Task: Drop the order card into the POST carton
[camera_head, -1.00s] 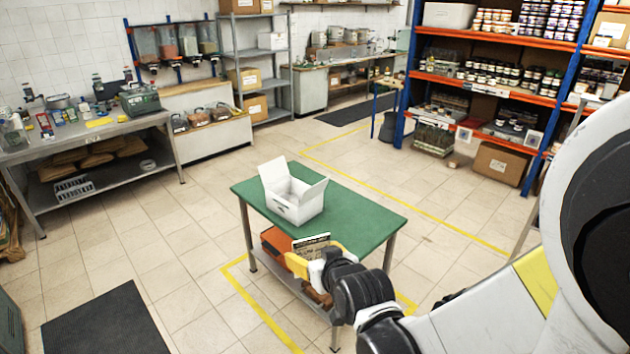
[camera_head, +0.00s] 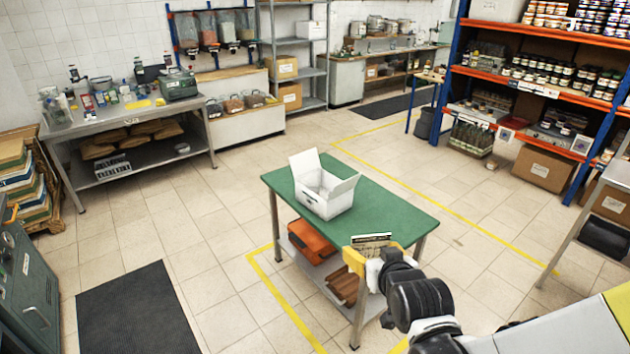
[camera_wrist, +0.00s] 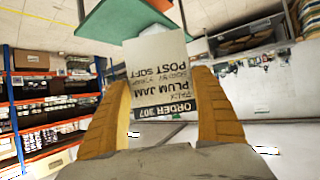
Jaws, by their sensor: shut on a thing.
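My gripper (camera_head: 366,262) has yellow fingers and is shut on the order card (camera_head: 372,240). In the wrist view the card (camera_wrist: 163,80) sits between the two fingers (camera_wrist: 165,112), its print upside down, reading ORDER 307 and PLUM JAM. An open white carton (camera_head: 325,199) with raised flaps stands on the green table (camera_head: 395,212). Its lettering is too small to read. My gripper and the card are at the table's near edge, to the right of and nearer than the carton, apart from it. The carton's inside is mostly hidden.
An orange bin (camera_head: 311,242) and a brown tray (camera_head: 344,286) lie on the table's lower shelf. The green top is clear right of the carton. A dark mat (camera_head: 135,312) lies on the floor at left. Jar racks (camera_head: 540,88) stand at the back right.

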